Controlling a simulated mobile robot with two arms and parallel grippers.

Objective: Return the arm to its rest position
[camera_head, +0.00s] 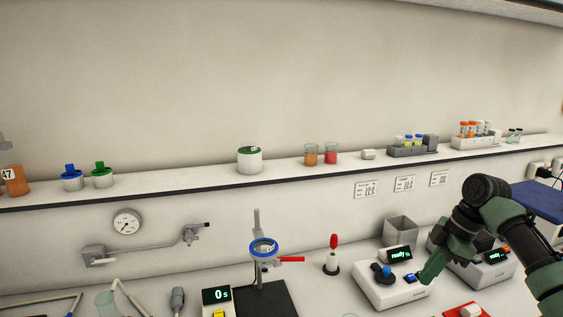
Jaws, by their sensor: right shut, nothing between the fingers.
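My right arm comes in from the right edge, dark with green segments. Its gripper (428,273) points down to the left and is shut, with nothing between the fingers. It hangs at the right side of a white instrument (370,285) whose display reads "ready"; I cannot tell whether it touches it. My left gripper is not in view. The wall shelf (210,178) holds beakers of orange juice (311,155) and red juice (331,154), and a large orange-filled bottle (14,180) marked 47 at the far left.
A second instrument (492,257) stands behind my right arm. A grey bin (400,232), a stand with a blue ring (263,247), a timer (216,297) and a red-topped item (333,255) stand on the bench. Tube racks (474,142) sit on the shelf at right.

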